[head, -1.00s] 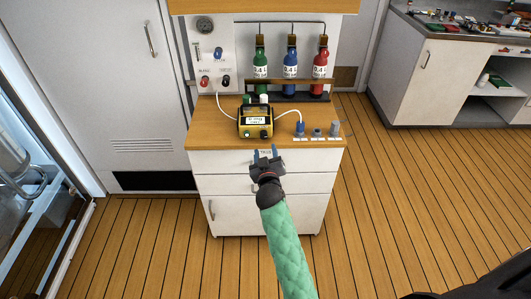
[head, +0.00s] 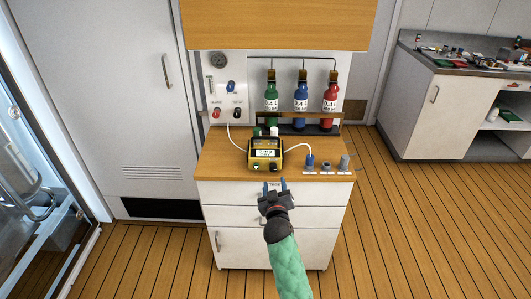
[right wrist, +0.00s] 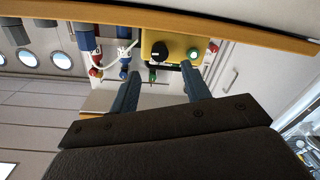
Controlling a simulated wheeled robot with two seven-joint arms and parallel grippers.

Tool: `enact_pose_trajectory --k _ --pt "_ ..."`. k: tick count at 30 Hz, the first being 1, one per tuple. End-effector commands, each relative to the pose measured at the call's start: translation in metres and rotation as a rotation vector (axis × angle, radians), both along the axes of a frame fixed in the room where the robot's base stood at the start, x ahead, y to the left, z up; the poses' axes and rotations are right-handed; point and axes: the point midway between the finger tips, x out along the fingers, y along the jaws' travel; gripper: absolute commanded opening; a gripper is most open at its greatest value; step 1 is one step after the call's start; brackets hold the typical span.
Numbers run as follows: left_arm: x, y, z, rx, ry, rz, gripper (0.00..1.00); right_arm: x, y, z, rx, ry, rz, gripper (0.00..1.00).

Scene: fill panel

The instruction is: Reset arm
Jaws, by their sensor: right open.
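My right gripper (head: 275,187) is open and empty, in front of the cabinet's top drawer and below the worktop's front edge. Its two blue fingers also show apart in the right wrist view (right wrist: 162,88). My right arm wears a green sleeve and comes up from the bottom of the head view. My left gripper is not in either view.
A yellow device (head: 265,152) stands on the wooden worktop (head: 220,157) with a white cable to a blue-capped fitting (head: 309,160). Green (head: 271,95), blue (head: 301,96) and red (head: 331,95) bottles hang behind. A counter (head: 455,100) stands at right. The floor between is clear.

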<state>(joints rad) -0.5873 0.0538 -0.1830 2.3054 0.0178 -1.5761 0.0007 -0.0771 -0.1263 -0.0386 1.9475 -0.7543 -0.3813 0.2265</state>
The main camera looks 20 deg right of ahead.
Motion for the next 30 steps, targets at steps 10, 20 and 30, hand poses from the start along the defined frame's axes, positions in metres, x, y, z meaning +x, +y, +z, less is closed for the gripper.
enact_pose_trajectory --k 10,20,30 --pt "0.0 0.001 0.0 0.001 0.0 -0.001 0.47 0.0 -0.002 -0.003 -0.015 0.019 -0.01 0.47" --pt "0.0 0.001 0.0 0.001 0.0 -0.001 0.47 -0.025 -0.019 -0.05 0.124 0.356 -0.131 0.47" --pt "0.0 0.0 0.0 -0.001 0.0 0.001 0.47 -0.115 0.021 -0.082 0.338 0.804 -0.039 0.47"
